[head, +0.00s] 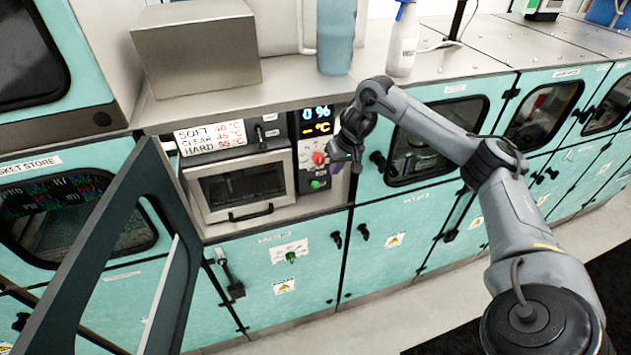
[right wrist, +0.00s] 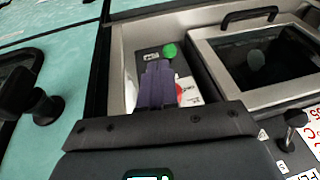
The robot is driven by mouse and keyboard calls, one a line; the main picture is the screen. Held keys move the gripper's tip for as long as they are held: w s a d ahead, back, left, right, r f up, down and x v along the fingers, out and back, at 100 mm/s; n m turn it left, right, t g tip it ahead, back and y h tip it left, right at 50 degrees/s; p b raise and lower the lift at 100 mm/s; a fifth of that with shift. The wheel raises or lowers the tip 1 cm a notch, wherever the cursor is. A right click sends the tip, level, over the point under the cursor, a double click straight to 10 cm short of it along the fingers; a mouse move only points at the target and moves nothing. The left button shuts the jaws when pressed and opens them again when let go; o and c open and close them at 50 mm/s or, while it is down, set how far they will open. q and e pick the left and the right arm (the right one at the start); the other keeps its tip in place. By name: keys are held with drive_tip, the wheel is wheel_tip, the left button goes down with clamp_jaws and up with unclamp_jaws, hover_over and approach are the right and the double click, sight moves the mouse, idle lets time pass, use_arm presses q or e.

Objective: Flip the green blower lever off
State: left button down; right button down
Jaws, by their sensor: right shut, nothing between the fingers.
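A green knob-like lever (head: 316,184) sits low on the narrow dark control panel, below a red knob (head: 318,158). In the right wrist view the green lever (right wrist: 170,50) shows just beyond my fingertips, and part of the red knob (right wrist: 179,90) shows beside them. My right gripper (head: 337,165) is shut and empty, in front of the panel and just right of the red knob. In the right wrist view its purple-grey fingers (right wrist: 157,82) are together, apparently apart from the green lever. My left gripper is out of view.
A second green knob (head: 291,257) is on the lower teal door. A small windowed oven-like door (head: 240,188) is left of the panel. A dark frame (head: 107,220) stands out at the left. A spray bottle (head: 403,40) and steel box (head: 197,50) stand on the counter.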

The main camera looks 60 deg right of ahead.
drive_tip(key=r, duration=0.2)
drive_tip(key=w+r+t, duration=0.1)
drive_tip(key=shift+w+d+r, duration=0.1)
drive_tip(key=shift+d+r, duration=0.15)
drive_tip(key=shift+d, duration=0.1)
drive_tip(key=shift+f, duration=0.1)
drive_tip(key=b, duration=0.3)
approach(317, 183)
drive_tip(key=p+x, duration=0.2)
drive_tip(key=x, duration=0.4)
drive_tip(key=shift+w+a+f, duration=0.1)
drive_tip(key=shift+w+f, duration=0.1)
drive_tip(key=shift+f, duration=0.2)
